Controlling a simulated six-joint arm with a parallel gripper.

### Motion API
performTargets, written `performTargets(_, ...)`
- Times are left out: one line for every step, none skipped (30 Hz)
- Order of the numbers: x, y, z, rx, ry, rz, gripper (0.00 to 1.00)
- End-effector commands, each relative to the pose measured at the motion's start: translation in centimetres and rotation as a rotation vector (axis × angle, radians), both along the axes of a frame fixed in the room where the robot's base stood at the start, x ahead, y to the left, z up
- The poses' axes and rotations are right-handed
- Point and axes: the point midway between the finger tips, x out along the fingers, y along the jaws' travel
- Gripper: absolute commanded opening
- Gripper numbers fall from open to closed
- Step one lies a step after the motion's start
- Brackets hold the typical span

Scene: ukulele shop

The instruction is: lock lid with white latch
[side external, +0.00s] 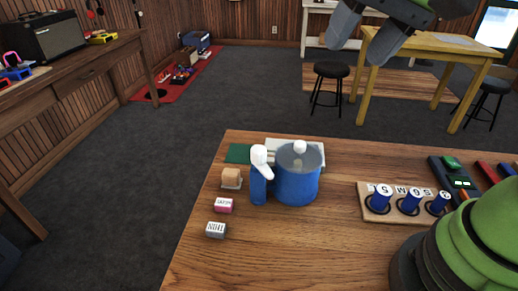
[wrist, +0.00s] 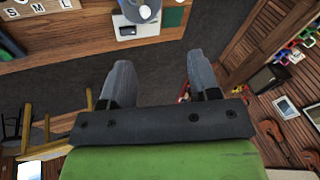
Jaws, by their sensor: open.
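A blue pot (side external: 297,186) stands on the wooden table with a grey lid (side external: 299,158) on top, which has a white knob. A white latch (side external: 261,161) sits at the pot's left side, above a blue handle-like part (side external: 259,188). In the wrist view the lid (wrist: 135,12) shows only partly, cut by the top edge, with a white part (wrist: 145,12) on it; which part it is I cannot tell. My gripper (side external: 363,35) is high above the table, behind and right of the pot. It is open and empty, its two grey fingers (wrist: 165,75) apart.
A wood block (side external: 232,177), a pink box (side external: 224,205) and a grey box (side external: 216,230) lie left of the pot. A sizing board (side external: 376,214) with blue cylinders stands to its right. Bare wooden table (side external: 290,250) lies in front. A yellow table (side external: 440,47) stands behind.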

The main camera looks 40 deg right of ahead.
Motion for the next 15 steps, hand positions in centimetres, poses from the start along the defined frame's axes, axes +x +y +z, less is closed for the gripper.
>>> performTargets(1.6, 0.7, -0.7, -0.003, 0.050, -0.016, 0.56)
performTargets(2.5, 1.1, -1.1, -0.005, 0.077, -0.031, 0.56)
performTargets(3.7, 1.6, -1.7, -0.010, 0.112, -0.051, 0.56)
performTargets(4.5, 2.0, -2.2, -0.015, 0.137, -0.067, 0.56)
performTargets(5.3, 2.4, -2.8, -0.020, 0.162, -0.083, 0.56)
performTargets(6.3, 3.0, -3.7, -0.030, 0.193, -0.103, 0.56)
performTargets(7.0, 3.5, -4.4, -0.036, 0.217, -0.120, 0.56)
performTargets(7.7, 3.9, -5.1, -0.043, 0.237, -0.137, 0.56)
performTargets(8.5, 4.4, -6.1, -0.054, 0.264, -0.156, 0.56)
performTargets(9.0, 4.8, -6.8, -0.061, 0.281, -0.171, 0.56)
performTargets(9.5, 5.2, -7.4, -0.070, 0.296, -0.185, 0.56)
performTargets(9.9, 5.6, -8.3, -0.079, 0.315, -0.201, 0.56)
performTargets(10.3, 5.9, -8.9, -0.086, 0.326, -0.214, 0.56)
performTargets(10.5, 6.1, -9.4, -0.093, 0.337, -0.223, 0.56)
performTargets(10.8, 6.4, -10.0, -0.100, 0.347, -0.236, 0.56)
